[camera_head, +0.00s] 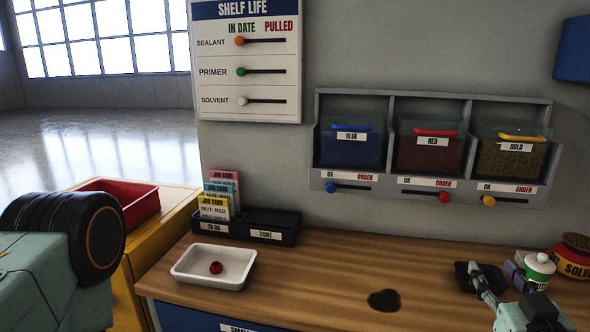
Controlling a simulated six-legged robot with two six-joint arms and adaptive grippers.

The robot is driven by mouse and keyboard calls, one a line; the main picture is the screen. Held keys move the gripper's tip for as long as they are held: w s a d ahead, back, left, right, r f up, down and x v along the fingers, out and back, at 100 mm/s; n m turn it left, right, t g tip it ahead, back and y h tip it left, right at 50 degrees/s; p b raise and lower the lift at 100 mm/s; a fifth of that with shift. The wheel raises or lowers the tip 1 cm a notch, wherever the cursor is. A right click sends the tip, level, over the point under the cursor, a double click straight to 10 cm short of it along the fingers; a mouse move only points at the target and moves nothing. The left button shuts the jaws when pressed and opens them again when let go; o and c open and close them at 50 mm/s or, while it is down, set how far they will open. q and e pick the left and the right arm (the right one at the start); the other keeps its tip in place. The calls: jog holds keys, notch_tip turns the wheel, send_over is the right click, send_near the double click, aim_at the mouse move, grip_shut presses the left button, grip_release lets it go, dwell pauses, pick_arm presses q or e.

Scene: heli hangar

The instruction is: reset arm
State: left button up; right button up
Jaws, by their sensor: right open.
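My right gripper (490,272) is at the lower right, low over the wooden bench (310,285). Its jaws are apart, and I see nothing held between them. My pale green right arm (530,314) reaches it from the bottom edge and hides some of the bench. My left gripper is out of view. A large pale green and black part at the left edge looks like my own arm.
A white tray (190,280) holds a red nut (215,268). Behind it is a black card holder (272,237) with several job cards. A solvent can (572,258) stands far right. A dark stain (384,300) marks the bench. Wall bins (430,140) hang above. The bench middle is clear.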

jog(key=s+a+f+m+g+y+b, duration=0.1)
jog(key=s+a+f+g, duration=0.15)
jog(key=f, duration=0.45)
jog(key=s+a+f+m+g+y, duration=0.1)
jog(key=s+a+f+g+y, duration=0.15)
jog(key=f, duration=0.45)
jog(key=s+a+f+g+y+b, duration=0.1)
jog(key=s+a+f+g, duration=0.1)
jog(key=a+f+g, duration=0.3)
jog(key=s+f+n+g+h+b, duration=0.1)
jog(key=s+f+g+b, duration=0.3)
jog(key=s+f, duration=1.5)
jog(key=s+a+n+g, duration=0.1)
jog(key=s+g, duration=0.1)
jog(key=g, duration=0.1)
jog(key=shift+s+f+g, duration=0.15)
jog(key=shift+f+g, duration=0.05)
jog(key=shift+g, duration=0.1)
jog(key=shift+h, duration=0.25)
